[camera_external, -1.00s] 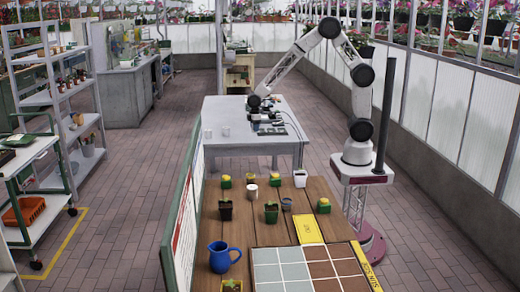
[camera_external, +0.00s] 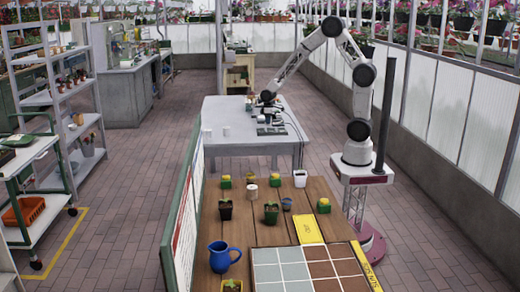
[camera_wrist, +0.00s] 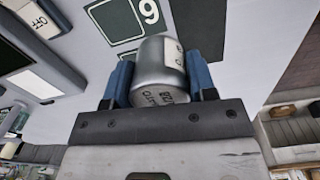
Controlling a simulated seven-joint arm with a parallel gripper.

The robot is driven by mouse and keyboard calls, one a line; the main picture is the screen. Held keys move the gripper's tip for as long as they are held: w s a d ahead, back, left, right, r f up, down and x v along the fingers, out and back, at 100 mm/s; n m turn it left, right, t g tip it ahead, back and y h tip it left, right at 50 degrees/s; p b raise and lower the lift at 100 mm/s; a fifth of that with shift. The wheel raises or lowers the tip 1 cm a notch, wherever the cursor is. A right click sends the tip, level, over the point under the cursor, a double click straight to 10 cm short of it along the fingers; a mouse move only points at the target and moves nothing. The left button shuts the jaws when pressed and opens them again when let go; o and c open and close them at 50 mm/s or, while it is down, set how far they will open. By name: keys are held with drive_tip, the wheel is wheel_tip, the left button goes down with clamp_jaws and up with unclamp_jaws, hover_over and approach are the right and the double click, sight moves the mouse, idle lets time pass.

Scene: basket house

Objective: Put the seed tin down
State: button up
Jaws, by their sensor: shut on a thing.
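The seed tin (camera_wrist: 158,70) is a silver cylinder with a white label; its printing is upside down in the wrist view. My gripper (camera_wrist: 160,82) is shut on it, with one blue finger on each side. In the external view my gripper (camera_external: 267,99) is over the far grey table (camera_external: 225,148). The tin is too small to make out there, and I cannot tell its height above any surface.
The near wooden table (camera_external: 240,236) holds pots and a blue jug (camera_external: 222,257).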

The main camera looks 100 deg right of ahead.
drive_tip(key=shift+s+d, duration=0.55)
drive_tip(key=shift+d, duration=0.1)
drive_tip(key=shift+w, duration=0.1)
hover_over(249, 128)
drive_tip(key=shift+w+a+f, duration=0.1)
drive_tip(key=shift+a+f, duration=0.2)
drive_tip(key=shift+f, duration=0.5)
drive_tip(key=shift+f, duration=1.75)
drive_tip(key=shift+f, duration=0.15)
drive_tip(key=o, duration=0.9)
drive_tip(key=shift+a+r, duration=0.15)
drive_tip(key=shift+r, duration=6)
